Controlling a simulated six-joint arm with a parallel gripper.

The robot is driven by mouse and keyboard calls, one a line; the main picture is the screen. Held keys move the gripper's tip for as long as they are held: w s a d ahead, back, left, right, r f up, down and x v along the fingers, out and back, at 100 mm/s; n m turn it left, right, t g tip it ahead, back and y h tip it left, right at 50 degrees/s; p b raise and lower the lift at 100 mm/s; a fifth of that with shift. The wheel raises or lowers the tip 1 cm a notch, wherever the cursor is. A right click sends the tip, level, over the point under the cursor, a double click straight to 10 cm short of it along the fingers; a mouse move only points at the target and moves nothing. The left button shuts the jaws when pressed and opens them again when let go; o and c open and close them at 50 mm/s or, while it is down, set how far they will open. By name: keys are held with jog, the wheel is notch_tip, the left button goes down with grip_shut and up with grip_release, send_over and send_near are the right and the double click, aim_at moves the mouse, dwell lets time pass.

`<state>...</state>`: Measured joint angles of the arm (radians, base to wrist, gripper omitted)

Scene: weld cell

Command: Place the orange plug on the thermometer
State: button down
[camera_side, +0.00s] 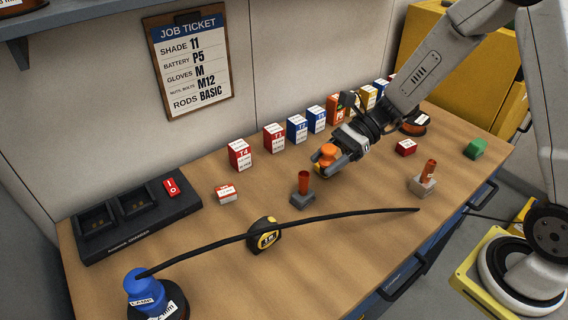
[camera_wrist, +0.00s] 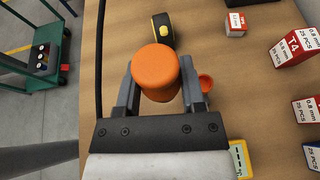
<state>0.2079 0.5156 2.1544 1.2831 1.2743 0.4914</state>
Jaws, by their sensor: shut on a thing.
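My gripper (camera_wrist: 157,88) is shut on an orange plug (camera_wrist: 158,72), a rounded cylinder held between the two fingers. The plug also shows in the side view (camera_side: 327,152), where the gripper holds it over the right-middle of the bench. I cannot tell its exact height above the top. A yellow instrument with a pale face (camera_wrist: 239,158) shows at the lower right of the wrist view, beside the gripper body and partly cut off. It may be the thermometer, but I cannot tell for sure.
A red-orange tube in a grey block (camera_side: 304,190) stands left of the gripper, another in a pale block (camera_side: 423,185) to the right. Boxes (camera_side: 274,138) line the back.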

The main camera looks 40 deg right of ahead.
jog(key=w+d+r+m+t+h, duration=0.3)
jog(key=w+d+m+t+h, duration=0.3)
jog(key=w+d+m+t, duration=0.4)
jog(key=shift+m, duration=0.4)
jog(key=shift+s+d+f, duration=0.1)
jog(key=shift+d+f, duration=0.05)
jog(key=shift+f, duration=0.65)
jog(key=shift+s+d+f, duration=0.1)
jog(key=shift+s+f, duration=0.05)
jog(key=shift+f, duration=0.6)
jog(key=shift+s+d+f, duration=0.1)
jog(key=shift+d+f, duration=0.05)
jog(key=shift+f, duration=0.65)
jog(key=shift+f, duration=2.2)
jog(key=shift+f, duration=0.15)
jog(key=shift+f, duration=1.65)
jog(key=shift+f, duration=0.15)
